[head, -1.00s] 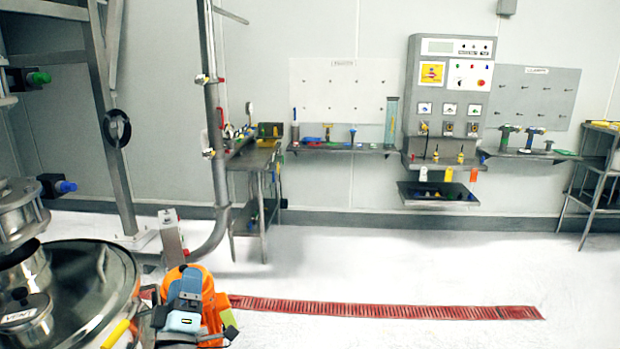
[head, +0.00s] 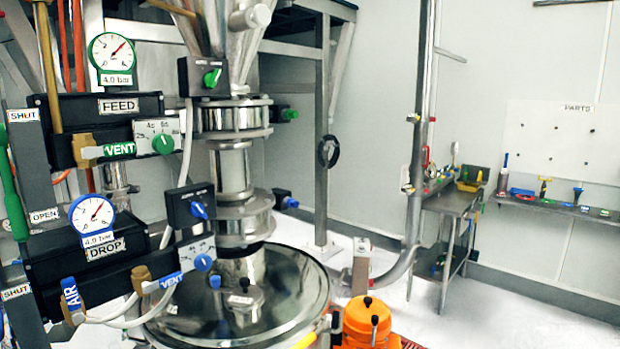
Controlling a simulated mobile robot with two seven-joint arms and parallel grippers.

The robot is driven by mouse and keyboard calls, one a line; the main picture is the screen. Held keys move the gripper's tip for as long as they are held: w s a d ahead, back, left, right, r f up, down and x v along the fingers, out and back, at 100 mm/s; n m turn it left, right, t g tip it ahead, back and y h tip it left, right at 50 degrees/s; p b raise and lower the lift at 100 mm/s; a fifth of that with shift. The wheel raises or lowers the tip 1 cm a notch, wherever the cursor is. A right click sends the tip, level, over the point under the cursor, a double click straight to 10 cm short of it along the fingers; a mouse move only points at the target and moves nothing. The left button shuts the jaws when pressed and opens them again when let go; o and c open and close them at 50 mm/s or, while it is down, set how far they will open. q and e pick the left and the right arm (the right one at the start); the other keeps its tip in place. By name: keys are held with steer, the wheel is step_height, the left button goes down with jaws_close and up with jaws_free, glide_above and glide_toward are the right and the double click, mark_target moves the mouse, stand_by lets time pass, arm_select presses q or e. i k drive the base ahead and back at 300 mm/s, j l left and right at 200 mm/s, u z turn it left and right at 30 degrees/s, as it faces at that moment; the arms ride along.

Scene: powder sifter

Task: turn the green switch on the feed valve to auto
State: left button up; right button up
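The green switch (head: 212,78) sits on the front of a black box (head: 190,80) beside the upper metal pipe section. A small label above it reads AUTO at the left; the word at the right is too small to read surely. The knob looks tilted, but its setting cannot be told. The FEED unit (head: 110,106) is a black block at the left with a round green-rimmed gauge (head: 112,52) above it. It also carries a green dial (head: 162,143) on a white numbered plate and a green VENT tag. Neither of my grippers shows in the head view.
Below is the DROP unit (head: 70,262) with blue dial and blue switch (head: 199,210). A steel vessel lid (head: 290,300) and orange housing (head: 360,318) stand below and right. White hoses hang before the pipe. Open floor lies right, before a side table (head: 450,200).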

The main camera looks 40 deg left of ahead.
mark_target(211, 79)
steer(key=u, duration=1.55)
